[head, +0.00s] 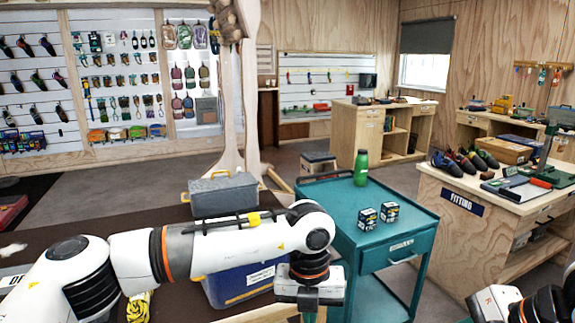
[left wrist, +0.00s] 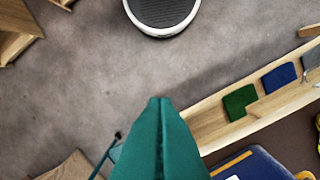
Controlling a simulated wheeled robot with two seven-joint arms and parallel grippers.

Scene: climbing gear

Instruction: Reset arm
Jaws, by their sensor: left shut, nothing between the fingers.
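My left arm reaches in from the left in the head view and bends down at the wrist. My left gripper (head: 311,314) hangs at the bottom edge, beside the teal cart (head: 345,208); its tips are cut off. In the left wrist view its green fingers (left wrist: 160,101) are together with nothing between them, above the grey floor. Part of my right arm, with a white housing marked R (head: 491,302), shows at the bottom right corner; no right fingers can be made out.
A green bottle (head: 361,168) and two small dark boxes (head: 378,215) stand on the cart. A grey toolbox (head: 222,195) and a blue bin (head: 228,291) are close to my left arm. The fitting counter (head: 470,225) with shoes stands right. Open floor lies behind.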

